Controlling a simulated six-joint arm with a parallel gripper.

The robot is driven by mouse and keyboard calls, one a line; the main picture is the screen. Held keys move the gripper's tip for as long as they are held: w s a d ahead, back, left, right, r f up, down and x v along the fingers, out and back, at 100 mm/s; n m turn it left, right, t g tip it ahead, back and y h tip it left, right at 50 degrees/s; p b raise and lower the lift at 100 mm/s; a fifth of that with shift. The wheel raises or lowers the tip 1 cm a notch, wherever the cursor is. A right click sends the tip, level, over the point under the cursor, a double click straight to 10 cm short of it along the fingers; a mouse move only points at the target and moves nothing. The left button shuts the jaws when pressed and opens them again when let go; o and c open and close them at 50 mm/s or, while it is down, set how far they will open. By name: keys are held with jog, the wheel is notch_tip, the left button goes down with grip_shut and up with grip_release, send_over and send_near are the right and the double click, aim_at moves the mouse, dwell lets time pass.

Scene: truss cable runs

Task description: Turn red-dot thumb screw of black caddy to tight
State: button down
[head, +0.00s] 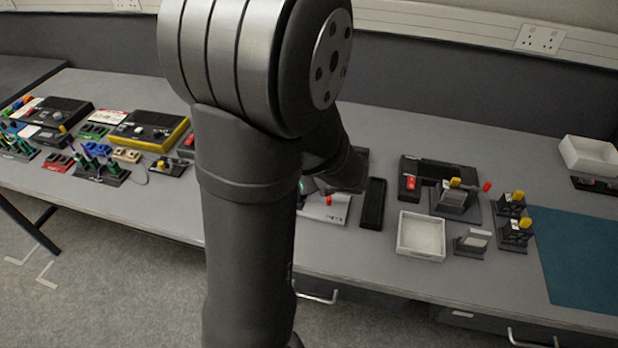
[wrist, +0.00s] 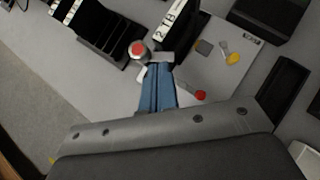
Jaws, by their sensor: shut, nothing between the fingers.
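A round grey thumb screw with a red dot on top (wrist: 138,49) shows in the wrist view, just left of my fingertips. My gripper (wrist: 160,62) has blue fingers, shut with nothing between them. Its tips are beside the screw; I cannot tell whether they touch it. A black block labelled "2 TB" (wrist: 178,22) rises just beyond the tips. I cannot tell surely whether it is part of the black caddy. The screw's turn position is not readable. In the head view my arm hides the screw and most of my gripper.
A light plate (wrist: 222,72) with a red knob (wrist: 200,95) and a yellow-headed piece (wrist: 233,58) lies right of my fingers. A black slotted rack (wrist: 100,32) stands to the left. A white tray (head: 421,236) and black stands (head: 514,234) are farther right on the bench.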

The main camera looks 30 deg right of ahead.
jog(key=shift+d+n+y, duration=0.2)
jog(key=shift+n+y, duration=0.3)
jog(key=shift+n, duration=0.1)
jog(key=shift+w+d+n+g+y, duration=0.35)
jog(key=shift+n+y, duration=0.4)
jog(key=shift+n, duration=0.3)
jog(key=shift+w+d+n+g+y, duration=0.35)
jog(key=shift+n+y, duration=0.45)
jog(key=shift+n, duration=0.3)
jog(key=shift+w+d+n+g+y, duration=0.2)
jog(key=shift+w+d+n+y, duration=0.15)
jog(key=shift+n+y, duration=0.55)
jog(key=shift+w+n, duration=0.1)
jog(key=shift+n, duration=0.25)
jog(key=shift+w, duration=0.3)
dwell(1.3)
